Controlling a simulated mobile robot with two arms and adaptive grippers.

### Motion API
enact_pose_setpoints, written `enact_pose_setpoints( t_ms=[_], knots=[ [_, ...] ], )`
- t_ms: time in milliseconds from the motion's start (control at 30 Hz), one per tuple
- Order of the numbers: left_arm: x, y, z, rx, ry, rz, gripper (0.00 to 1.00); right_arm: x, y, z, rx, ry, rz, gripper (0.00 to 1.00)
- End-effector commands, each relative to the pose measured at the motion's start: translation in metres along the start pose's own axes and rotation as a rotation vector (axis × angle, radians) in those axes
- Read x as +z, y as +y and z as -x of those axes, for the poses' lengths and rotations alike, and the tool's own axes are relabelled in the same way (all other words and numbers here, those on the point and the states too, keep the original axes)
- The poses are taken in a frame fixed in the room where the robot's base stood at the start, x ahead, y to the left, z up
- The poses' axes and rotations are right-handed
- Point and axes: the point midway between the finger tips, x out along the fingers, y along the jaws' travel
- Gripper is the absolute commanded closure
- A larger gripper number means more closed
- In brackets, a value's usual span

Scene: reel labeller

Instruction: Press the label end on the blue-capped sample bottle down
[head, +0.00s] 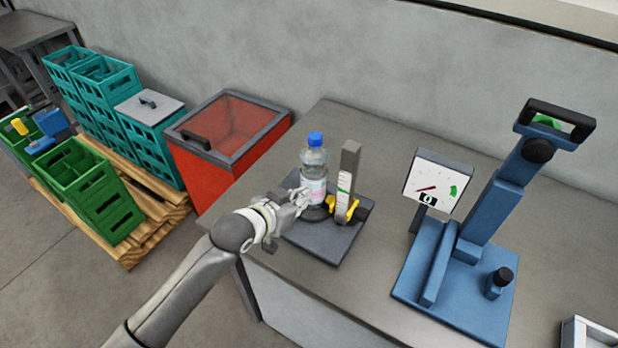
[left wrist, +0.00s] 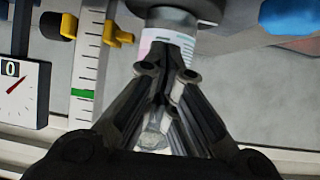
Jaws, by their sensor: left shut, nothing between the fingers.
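The sample bottle (head: 313,158) is clear with a blue cap (head: 315,138) and stands upright on the dark plate (head: 318,243) of a small stand. A white and pink label (head: 318,186) wraps its lower body. My left gripper (head: 302,196) is at the bottle's near left side, level with the label. In the left wrist view its shut fingertips (left wrist: 168,76) overlap the label (left wrist: 172,44), with nothing held. Whether they touch it, I cannot tell. The label's end is hidden or too small to make out. My right gripper is not in view.
Right of the bottle, the stand has a post with a scale (head: 344,186) and a yellow knob (head: 353,208). A dial gauge (head: 437,183) and a blue press (head: 465,265) stand further right on the bench. A red bin (head: 222,135) and green crates (head: 98,190) are left.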

Motion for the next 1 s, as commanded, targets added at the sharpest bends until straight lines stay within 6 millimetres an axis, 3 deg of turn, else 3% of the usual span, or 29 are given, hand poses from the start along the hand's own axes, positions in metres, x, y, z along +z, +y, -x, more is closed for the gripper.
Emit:
enact_pose_setpoints(
  t_ms=[1000],
  knots=[
    [-0.0003, 0.0002, -0.0009, 0.0, -0.001, 0.0, 1.0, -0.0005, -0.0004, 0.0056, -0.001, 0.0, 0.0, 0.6]
  ],
)
